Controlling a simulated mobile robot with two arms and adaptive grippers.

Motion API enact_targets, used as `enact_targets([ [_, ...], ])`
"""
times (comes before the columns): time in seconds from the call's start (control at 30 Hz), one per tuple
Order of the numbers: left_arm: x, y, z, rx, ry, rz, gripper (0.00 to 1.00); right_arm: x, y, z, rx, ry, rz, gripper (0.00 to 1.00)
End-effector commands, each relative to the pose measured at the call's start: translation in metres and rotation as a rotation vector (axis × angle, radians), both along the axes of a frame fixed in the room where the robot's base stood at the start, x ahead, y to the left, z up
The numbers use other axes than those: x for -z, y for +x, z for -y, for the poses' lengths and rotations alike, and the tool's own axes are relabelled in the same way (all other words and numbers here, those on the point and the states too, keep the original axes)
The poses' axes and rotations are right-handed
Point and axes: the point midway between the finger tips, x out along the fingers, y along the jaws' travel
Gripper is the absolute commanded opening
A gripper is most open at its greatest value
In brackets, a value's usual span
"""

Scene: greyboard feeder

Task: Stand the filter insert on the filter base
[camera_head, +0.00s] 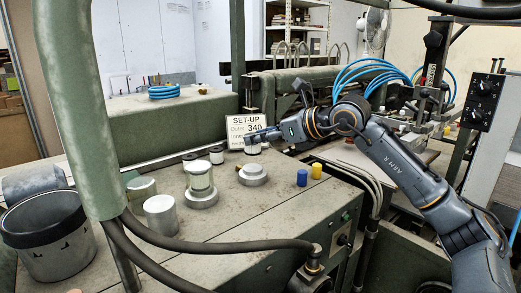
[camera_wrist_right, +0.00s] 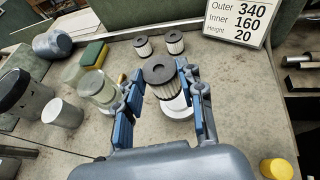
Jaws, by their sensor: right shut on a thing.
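The filter insert (camera_wrist_right: 163,73) is a pleated white cylinder with a dark ring-shaped cap, upright in the wrist view. My right gripper (camera_wrist_right: 163,95) is shut on it, with blue finger pads on both sides. In the head view, the gripper (camera_head: 255,138) covers part of the insert (camera_head: 252,150). The filter base (camera_head: 252,176) is a pale stepped disc on the bench below. The insert appears above it with a small gap; exact alignment is hard to tell. The base also shows behind the insert in the wrist view (camera_wrist_right: 178,108). My left gripper is not in view.
Two more inserts (camera_head: 216,154) stand behind. A clear housing (camera_head: 199,178) on another base stands left, near a pale cylinder (camera_head: 160,216) and a bin (camera_head: 50,240). A set-up sign (camera_head: 243,131) stands behind. Blue (camera_head: 302,178) and yellow (camera_head: 316,171) caps stand right.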

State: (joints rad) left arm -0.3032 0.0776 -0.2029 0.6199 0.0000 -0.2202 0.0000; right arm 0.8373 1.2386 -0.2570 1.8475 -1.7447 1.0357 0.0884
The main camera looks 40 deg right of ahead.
Motion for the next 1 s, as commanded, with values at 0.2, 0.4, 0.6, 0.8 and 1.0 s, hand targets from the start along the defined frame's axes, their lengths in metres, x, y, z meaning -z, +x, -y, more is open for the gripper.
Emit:
enact_targets([
  [0.2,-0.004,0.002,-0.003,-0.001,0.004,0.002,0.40,0.015,0.011,0.006,0.001,0.001,-0.003,0.12],
  [0.4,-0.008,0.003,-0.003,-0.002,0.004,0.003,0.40,0.038,0.011,0.006,0.001,-0.003,-0.003,0.12],
  [0.6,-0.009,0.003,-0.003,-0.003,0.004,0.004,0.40,0.045,0.011,0.006,0.001,-0.001,0.002,0.12],
  [0.8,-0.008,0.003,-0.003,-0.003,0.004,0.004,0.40,0.045,0.011,0.006,0.000,0.000,0.002,0.12],
  [1.0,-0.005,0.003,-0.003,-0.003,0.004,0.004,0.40,0.048,0.011,0.006,0.000,-0.001,0.001,0.50],
])
